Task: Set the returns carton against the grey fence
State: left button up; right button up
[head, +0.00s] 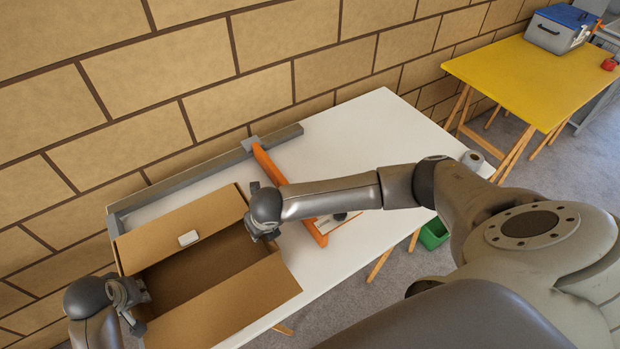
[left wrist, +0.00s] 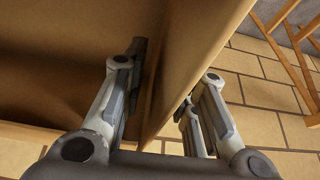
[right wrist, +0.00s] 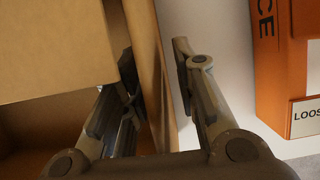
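The returns carton (head: 215,305) is an open brown cardboard box on the left part of a white table (head: 365,125). The grey fence (head: 200,172) is a long bar along the table's back edge by the wall. A strip of white tabletop shows between fence and carton. My left gripper (head: 132,300) is at the carton's left end; in the left wrist view its fingers (left wrist: 165,95) straddle a carton wall. My right gripper (head: 262,212) is at the right end; in the right wrist view its fingers (right wrist: 155,85) straddle the wall, the outer finger apart from it.
An orange bar (head: 268,165) crosses the table from the fence, right of the carton, close to my right gripper. A yellow table (head: 530,75) bears a blue-lidded box (head: 558,28). A green bin (head: 433,234) is on the floor.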

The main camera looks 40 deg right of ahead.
pick_arm(q)
jog(key=v, duration=1.1)
jog(key=shift+s+r, duration=0.15)
jog(key=shift+r, duration=0.2)
pick_arm(e)
jog(key=v, duration=1.2)
pick_arm(q)
jog(key=shift+r, duration=0.1)
pick_arm(e)
jog(key=shift+r, duration=0.1)
